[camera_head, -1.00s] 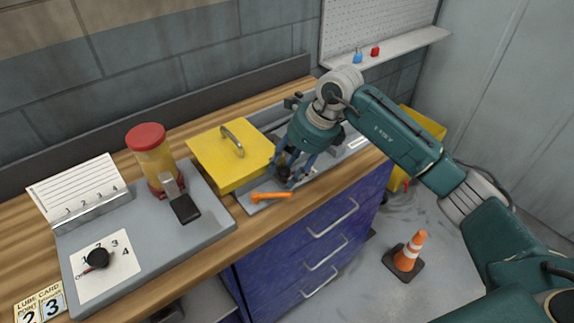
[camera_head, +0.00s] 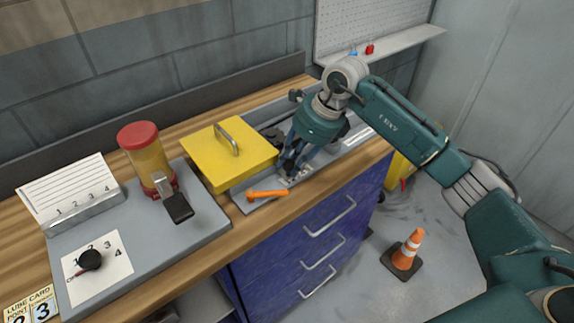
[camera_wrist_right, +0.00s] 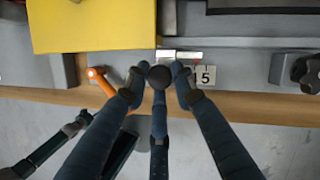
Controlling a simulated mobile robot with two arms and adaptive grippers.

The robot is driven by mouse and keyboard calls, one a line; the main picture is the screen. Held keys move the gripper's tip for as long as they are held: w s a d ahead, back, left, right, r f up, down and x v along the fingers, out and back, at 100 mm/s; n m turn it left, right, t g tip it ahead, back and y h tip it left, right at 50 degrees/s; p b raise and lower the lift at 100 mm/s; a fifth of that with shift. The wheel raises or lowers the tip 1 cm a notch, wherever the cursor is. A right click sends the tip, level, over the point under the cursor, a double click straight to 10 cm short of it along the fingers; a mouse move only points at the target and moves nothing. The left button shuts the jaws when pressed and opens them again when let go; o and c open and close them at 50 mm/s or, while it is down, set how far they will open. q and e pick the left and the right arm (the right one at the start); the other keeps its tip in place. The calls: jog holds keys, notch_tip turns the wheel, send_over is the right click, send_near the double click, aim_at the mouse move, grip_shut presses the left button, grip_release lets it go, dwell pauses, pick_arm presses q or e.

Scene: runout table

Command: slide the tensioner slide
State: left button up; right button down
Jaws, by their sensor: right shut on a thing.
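The tensioner slide appears as a small pale metal piece (camera_wrist_right: 180,55) at the bench's front edge in the right wrist view. A dark round knob (camera_wrist_right: 160,76) is in front of it. My right gripper (camera_wrist_right: 161,84) is shut on this knob, with a fingertip on each side; it also shows in the head view (camera_head: 288,174), pointing down at the bench front. The fingers hide most of the knob and slide in the head view. A number plate (camera_wrist_right: 205,76) reading 15 is just right of the knob. My left gripper is not in view.
An orange lever (camera_head: 267,194) lies close left of the gripper. A yellow cover (camera_head: 222,160) with a handle stands behind it. The lubricator (camera_head: 148,160) and dial (camera_head: 90,260) are further left. Blue drawers (camera_head: 310,235) are below; a cone (camera_head: 408,250) stands on the floor.

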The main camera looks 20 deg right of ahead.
jog(key=c, duration=1.5)
grip_release()
jog(key=shift+w+a+r, duration=0.15)
jog(key=shift+r, duration=0.05)
jog(key=shift+o, duration=0.2)
jog(key=v, duration=1.2)
jog(key=shift+f, duration=0.1)
